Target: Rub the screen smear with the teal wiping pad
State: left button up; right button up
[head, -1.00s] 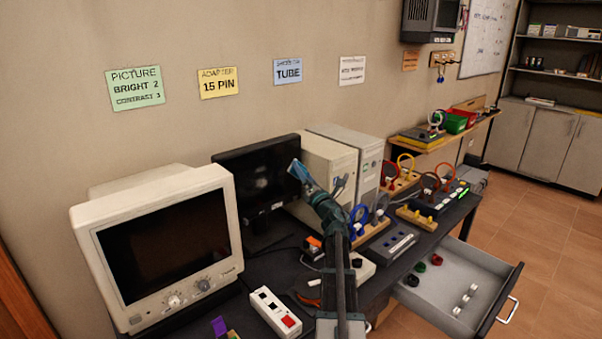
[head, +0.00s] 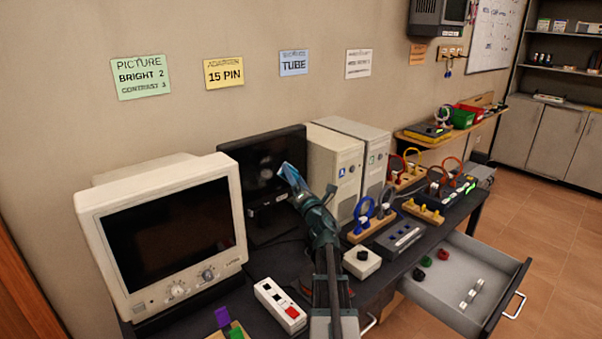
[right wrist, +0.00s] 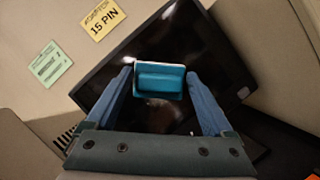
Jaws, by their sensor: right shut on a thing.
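My right gripper (head: 292,178) is in front of the screen's right part. In the right wrist view, its blue fingers (right wrist: 160,88) are shut on the teal wiping pad (right wrist: 160,80). The pad faces the dark screen (right wrist: 130,60). A dull patch, possibly the smear, shows just below the pad in that view. I cannot tell whether the pad touches the screen. My left gripper is out of view.
The beige CRT monitor (head: 165,235) stands close on the left. Two computer towers (head: 335,170) stand right of the screen. A white switch box (head: 280,305) and a small white box (head: 362,262) are in front. An open drawer (head: 455,285) juts out at right.

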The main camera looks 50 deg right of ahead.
jog(key=w+a+f, duration=0.1)
jog(key=w+a, duration=0.3)
jog(key=w, duration=0.2)
jog(key=shift+w+f+b, duration=0.25)
jog(key=shift+f+b, duration=0.1)
jog(key=shift+b, duration=0.05)
dwell(0.3)
jog(key=shift+w+d, duration=0.15)
jog(key=shift+w, duration=0.95)
dwell(0.8)
jog(key=shift+s+d, duration=0.2)
jog(key=shift+d, duration=0.8)
jog(key=shift+s+d, duration=0.15)
jog(key=shift+d, duration=0.85)
jog(key=shift+w+r+p, duration=0.15)
jog(key=shift+r+p, duration=0.85)
jog(key=shift+a, duration=0.15)
